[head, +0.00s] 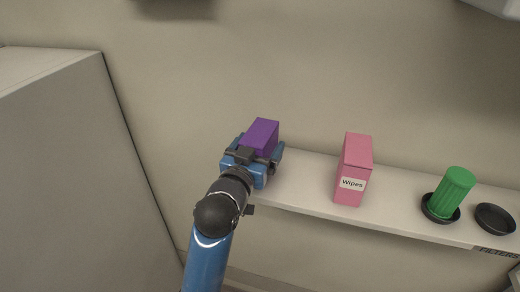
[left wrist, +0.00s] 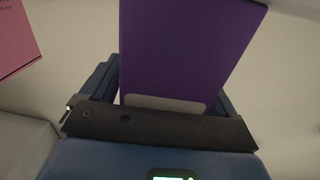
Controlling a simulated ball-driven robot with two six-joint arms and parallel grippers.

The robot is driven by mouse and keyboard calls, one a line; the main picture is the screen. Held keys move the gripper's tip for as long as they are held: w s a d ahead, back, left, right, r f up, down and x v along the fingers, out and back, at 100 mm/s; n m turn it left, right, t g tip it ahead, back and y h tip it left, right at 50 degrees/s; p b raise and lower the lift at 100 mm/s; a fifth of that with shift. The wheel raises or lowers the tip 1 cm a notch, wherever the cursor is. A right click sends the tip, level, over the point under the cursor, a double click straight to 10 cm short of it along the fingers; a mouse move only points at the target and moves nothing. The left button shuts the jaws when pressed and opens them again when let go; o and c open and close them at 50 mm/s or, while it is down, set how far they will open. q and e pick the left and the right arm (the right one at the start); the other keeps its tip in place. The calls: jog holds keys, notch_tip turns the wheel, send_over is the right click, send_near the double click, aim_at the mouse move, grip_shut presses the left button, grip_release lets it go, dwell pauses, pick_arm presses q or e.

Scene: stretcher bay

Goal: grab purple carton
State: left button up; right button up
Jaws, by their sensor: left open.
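The purple carton (head: 261,136) stands upright at the left end of the shelf in the head view. It also fills the middle of the left wrist view (left wrist: 185,50), with a pale label patch at its lower edge. My left gripper (head: 262,158) is open, with its blue fingers on either side of the carton. In the left wrist view the left gripper (left wrist: 165,90) has the carton between its fingers. Whether a finger touches the carton cannot be told. The carton's lower part is hidden behind the gripper in the head view. My right gripper is not in view.
The pale shelf (head: 300,190) runs to the right along the wall. A pink Wipes box (head: 355,165) stands right of the carton, with a gap between. Further right are a green ribbed cylinder (head: 454,192) in a black dish and an empty black dish (head: 495,218). A grey cabinet (head: 60,180) stands left.

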pick_arm(q)
jog(key=shift+c, duration=0.3)
jog(key=shift+s, duration=0.1)
jog(key=c, duration=1.2)
jog(key=shift+r, duration=0.1)
